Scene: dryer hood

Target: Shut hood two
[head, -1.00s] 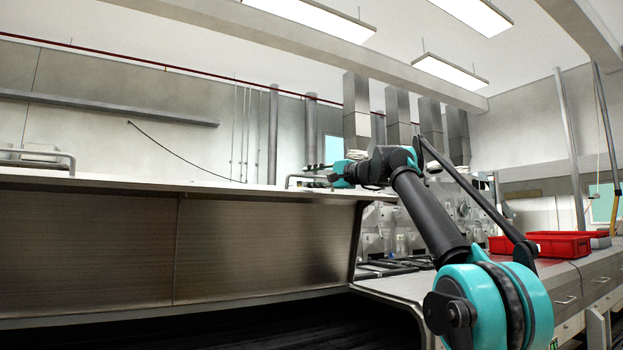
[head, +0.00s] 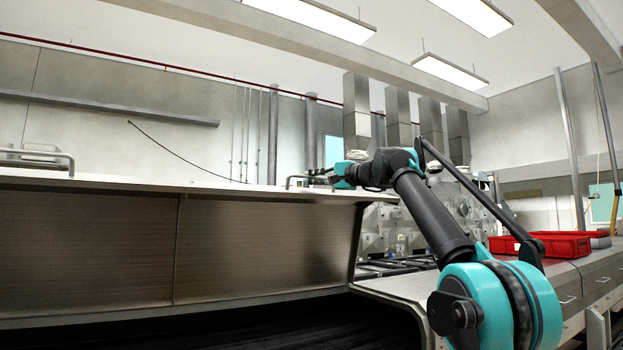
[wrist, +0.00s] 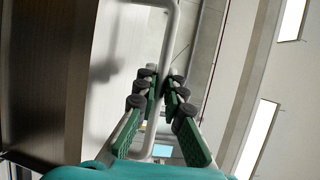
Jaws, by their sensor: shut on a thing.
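A long metal hood (head: 265,250) fills the left and middle of the head view, its front panel raised over a dark opening. No number shows on it, so I cannot tell which hood is number two. A bar handle (head: 290,181) stands on its top near the right end. My gripper (head: 318,175) is at this handle, small and partly hidden by my wrist. In the wrist view, the green-padded fingers of my gripper (wrist: 163,88) are shut on the pale handle bar (wrist: 174,30), one on each side. The brushed hood surface (wrist: 50,70) lies to the left.
A second handle (head: 62,158) stands on the hood top at far left. Red crates (head: 555,244) sit on the metal counter (head: 400,285) at right. Machinery and ducts (head: 357,110) stand behind my arm. The air above the hood is clear.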

